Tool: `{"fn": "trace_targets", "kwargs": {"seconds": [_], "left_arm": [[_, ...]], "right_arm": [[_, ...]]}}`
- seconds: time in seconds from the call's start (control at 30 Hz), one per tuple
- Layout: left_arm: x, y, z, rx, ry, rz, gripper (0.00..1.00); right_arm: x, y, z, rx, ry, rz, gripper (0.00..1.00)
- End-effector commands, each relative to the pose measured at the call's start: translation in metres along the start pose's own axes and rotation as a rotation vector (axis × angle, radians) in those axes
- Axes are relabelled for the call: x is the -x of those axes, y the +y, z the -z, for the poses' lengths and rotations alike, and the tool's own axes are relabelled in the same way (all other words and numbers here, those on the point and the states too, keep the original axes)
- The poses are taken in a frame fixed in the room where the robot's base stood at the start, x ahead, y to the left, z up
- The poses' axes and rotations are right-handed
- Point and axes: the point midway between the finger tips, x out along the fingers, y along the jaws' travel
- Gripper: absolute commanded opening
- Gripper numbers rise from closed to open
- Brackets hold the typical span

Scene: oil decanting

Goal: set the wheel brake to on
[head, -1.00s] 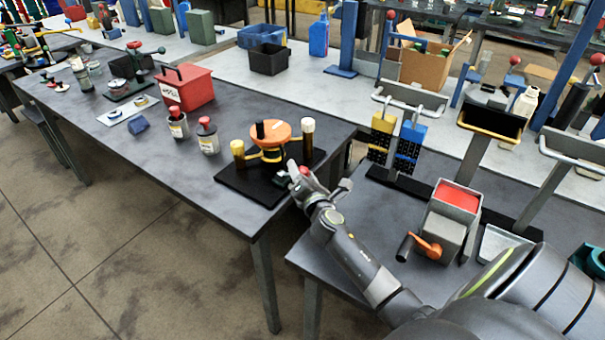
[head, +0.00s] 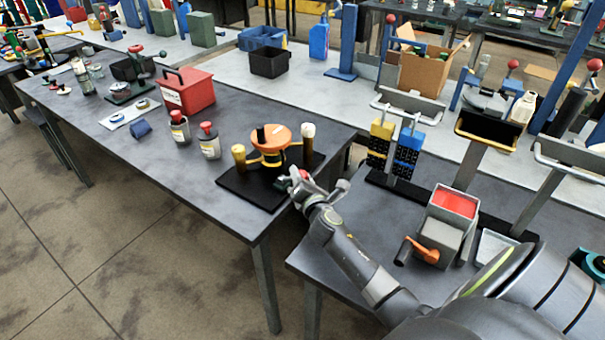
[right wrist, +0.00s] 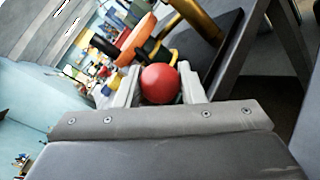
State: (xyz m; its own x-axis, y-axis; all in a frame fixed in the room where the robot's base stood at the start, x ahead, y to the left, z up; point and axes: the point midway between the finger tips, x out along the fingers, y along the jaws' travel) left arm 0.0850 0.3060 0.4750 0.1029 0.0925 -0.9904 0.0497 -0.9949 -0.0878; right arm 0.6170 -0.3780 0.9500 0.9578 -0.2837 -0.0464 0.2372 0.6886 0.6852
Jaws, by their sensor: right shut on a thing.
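The wheel device stands on a black base (head: 238,187) near the right end of the long grey table. My right gripper (right wrist: 158,85) is at the base's near right side. It is shut on a red ball knob (right wrist: 160,84), which sits between the two fingers in the right wrist view. The lever under the knob is hidden, so the brake's setting cannot be read. My left gripper is out of view.
Two red-capped bottles (head: 209,141) and a red box (head: 187,91) stand left of the device. On the right table are a grey box with red top and orange crank (head: 425,249), and blue and yellow blocks (head: 408,148). The long table's front left is clear.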

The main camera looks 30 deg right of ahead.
Motion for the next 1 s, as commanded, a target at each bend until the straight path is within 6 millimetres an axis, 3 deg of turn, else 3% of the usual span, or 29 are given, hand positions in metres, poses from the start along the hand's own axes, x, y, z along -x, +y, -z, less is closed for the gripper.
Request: {"fn": "trace_targets", "kwargs": {"seconds": [0.1, 0.3, 1.0], "left_arm": [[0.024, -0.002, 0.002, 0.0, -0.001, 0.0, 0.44], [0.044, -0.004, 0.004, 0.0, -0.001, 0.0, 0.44], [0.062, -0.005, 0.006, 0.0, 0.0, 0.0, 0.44]], "right_arm": [[-0.001, 0.008, -0.006, 0.028, 0.028, 0.029, 0.0], [-0.006, 0.015, -0.008, 0.047, 0.042, 0.043, 0.0], [-0.035, 0.05, -0.008, 0.042, 0.037, 0.031, 0.0]]}}
